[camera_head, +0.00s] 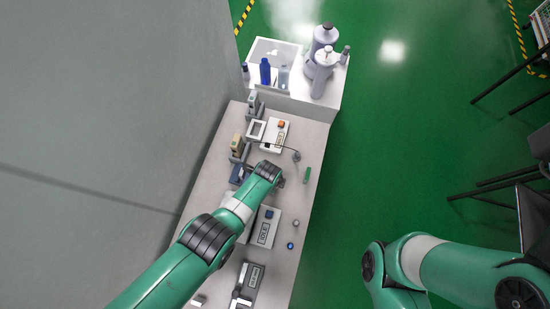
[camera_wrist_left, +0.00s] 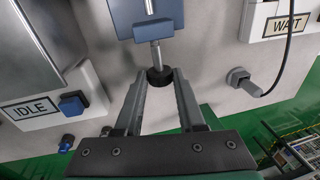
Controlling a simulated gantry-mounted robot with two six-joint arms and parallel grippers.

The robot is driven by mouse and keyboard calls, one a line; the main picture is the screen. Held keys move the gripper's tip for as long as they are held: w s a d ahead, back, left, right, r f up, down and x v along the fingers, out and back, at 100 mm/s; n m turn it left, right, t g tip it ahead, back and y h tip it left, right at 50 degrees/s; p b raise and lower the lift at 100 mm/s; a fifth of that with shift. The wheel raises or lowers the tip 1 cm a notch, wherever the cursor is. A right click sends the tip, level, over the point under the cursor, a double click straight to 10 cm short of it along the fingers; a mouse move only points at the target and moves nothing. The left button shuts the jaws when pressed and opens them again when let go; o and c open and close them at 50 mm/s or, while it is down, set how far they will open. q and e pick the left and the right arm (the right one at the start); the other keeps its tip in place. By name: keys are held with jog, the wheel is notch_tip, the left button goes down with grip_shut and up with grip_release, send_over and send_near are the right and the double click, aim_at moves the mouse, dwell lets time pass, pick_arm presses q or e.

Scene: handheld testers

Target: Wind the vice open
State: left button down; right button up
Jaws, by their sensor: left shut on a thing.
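The blue vice (camera_wrist_left: 146,30) is at the top middle of the left wrist view, with its metal screw (camera_wrist_left: 156,55) pointing toward me and a dark round knob (camera_wrist_left: 160,77) on the screw's end. My left gripper (camera_wrist_left: 160,82) is shut on the knob, one finger on each side. In the head view part of the vice (camera_head: 237,174) shows left of my left wrist, which hides the knob and fingertips. How far the vice jaws stand apart cannot be told. My right arm shows at the lower right of the head view, but its gripper is not in view.
A white box labelled IDLE (camera_head: 264,227) with a blue button stands nearer, and a WAIT box (camera_wrist_left: 281,22) with a black cable lies on the other side. A green block (camera_head: 306,174) sits near the bench's right edge.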

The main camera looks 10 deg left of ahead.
dwell(0.4)
pick_arm(q)
jog(key=c, duration=0.8)
grip_release()
jog(key=shift+o, duration=0.2)
notch_tip(320, 180, up, 11)
jog(key=s+p, duration=0.1)
jog(key=p, duration=1.2)
jog(key=shift+s+a+r, duration=0.2)
jog(key=shift+s+a, duration=0.05)
jog(key=shift+a, duration=0.1)
